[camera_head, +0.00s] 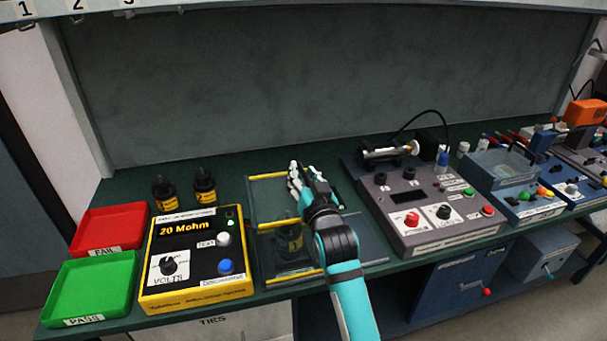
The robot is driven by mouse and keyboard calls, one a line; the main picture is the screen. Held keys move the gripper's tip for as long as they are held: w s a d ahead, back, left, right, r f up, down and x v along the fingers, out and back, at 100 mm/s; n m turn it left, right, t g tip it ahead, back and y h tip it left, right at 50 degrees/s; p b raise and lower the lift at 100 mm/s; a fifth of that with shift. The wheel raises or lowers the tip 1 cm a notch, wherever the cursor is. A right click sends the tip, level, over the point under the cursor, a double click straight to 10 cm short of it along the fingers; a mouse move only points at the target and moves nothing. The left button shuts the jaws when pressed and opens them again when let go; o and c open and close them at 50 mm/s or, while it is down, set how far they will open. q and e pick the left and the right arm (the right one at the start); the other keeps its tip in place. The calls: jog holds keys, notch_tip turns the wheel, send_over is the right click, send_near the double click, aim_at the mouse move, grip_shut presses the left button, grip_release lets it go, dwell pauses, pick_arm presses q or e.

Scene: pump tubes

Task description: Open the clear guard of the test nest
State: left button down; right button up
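The test nest (258,283) stands mid-bench, between the yellow tester and the grey tester. Its clear guard (266,203) has yellow edge strips. A dark part with a yellow label (293,243) shows through the clear panels. My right gripper (303,178) is over the far part of the nest, close to the guard's upper yellow strip. My forearm crosses the nest's right side and hides part of it. I cannot tell whether the fingers touch the guard, whether they are shut, or how far the guard is raised. My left gripper is not in view.
A yellow tester reading 20 Mohm (196,260) stands left, with two dark bottles (204,186) behind it. A red tray (108,229) and a green tray (92,288) are farther left. A grey tester (425,205) stands close on the right. The back wall (290,80) is clear.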

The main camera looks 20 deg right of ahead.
grip_shut()
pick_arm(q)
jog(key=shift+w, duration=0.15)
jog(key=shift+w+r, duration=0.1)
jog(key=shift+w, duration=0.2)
pick_arm(e)
jog(key=shift+d, duration=0.1)
